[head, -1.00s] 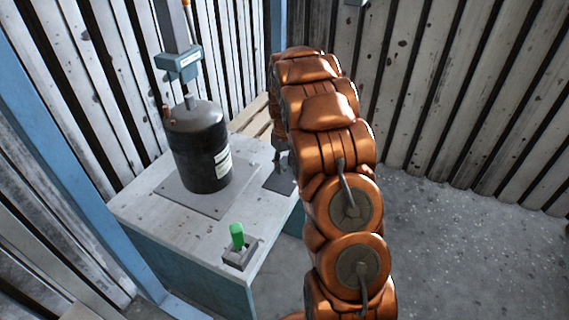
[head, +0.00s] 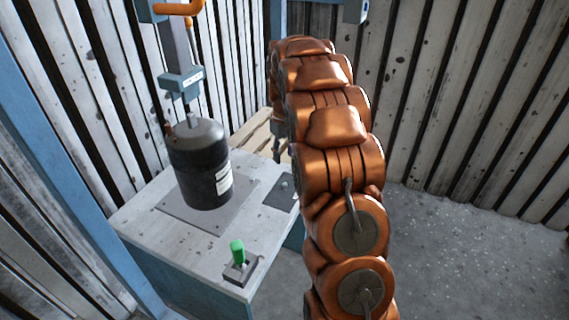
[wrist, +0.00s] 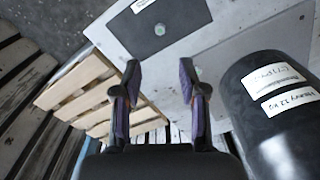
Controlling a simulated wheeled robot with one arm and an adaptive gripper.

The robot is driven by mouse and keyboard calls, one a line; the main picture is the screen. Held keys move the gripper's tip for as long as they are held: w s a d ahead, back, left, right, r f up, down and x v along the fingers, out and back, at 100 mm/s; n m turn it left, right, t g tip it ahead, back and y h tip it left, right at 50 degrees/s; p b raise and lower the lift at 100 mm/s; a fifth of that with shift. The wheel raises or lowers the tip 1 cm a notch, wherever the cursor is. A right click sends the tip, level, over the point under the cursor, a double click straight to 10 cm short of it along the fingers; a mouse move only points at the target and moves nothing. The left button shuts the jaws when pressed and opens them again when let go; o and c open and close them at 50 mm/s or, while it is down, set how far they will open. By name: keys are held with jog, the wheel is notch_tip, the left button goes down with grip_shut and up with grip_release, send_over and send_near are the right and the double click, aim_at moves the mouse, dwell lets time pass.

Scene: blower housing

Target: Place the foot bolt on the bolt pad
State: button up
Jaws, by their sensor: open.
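The bolt pad (head: 272,193) is a dark flat plate on the bench top, beside the grey plate under the black cylinder. The foot bolt (head: 284,184) shows as a small grey hex-like head on the pad, apart from my gripper. In the wrist view the bolt (wrist: 160,29) sits near the middle of the dark pad (wrist: 185,22), beyond my fingertips. My gripper (wrist: 160,78) is open with nothing between its fingers. In the head view it is mostly hidden behind my arm.
The black labelled cylinder (head: 200,165) stands close to the pad, under a grey press column (head: 178,50). A green switch (head: 238,252) is at the bench's front corner. A wooden pallet (head: 258,130) lies behind the bench. Slatted walls surround the area.

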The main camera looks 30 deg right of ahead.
jog(key=shift+s+r, duration=0.1)
jog(key=shift+r, duration=0.55)
jog(key=s+a+r+g, duration=0.1)
jog(key=s+a+r, duration=0.2)
jog(key=s+a, duration=0.5)
jog(key=s+a+r, duration=0.2)
jog(key=s+a, duration=0.6)
jog(key=s, duration=0.1)
jog(key=s+a+f+g, duration=0.1)
jog(key=s+a, duration=0.3)
jog(key=s, duration=0.6)
jog(key=s+a+f+g, duration=0.1)
jog(key=s+a, duration=0.3)
jog(key=s, duration=0.7)
jog(key=shift+w, duration=0.1)
notch_tip(320, 180, up, 27)
jog(key=t+p, duration=0.1)
jog(key=p, duration=2.4)
jog(key=shift+s, duration=0.25)
jog(key=shift+d, duration=0.1)
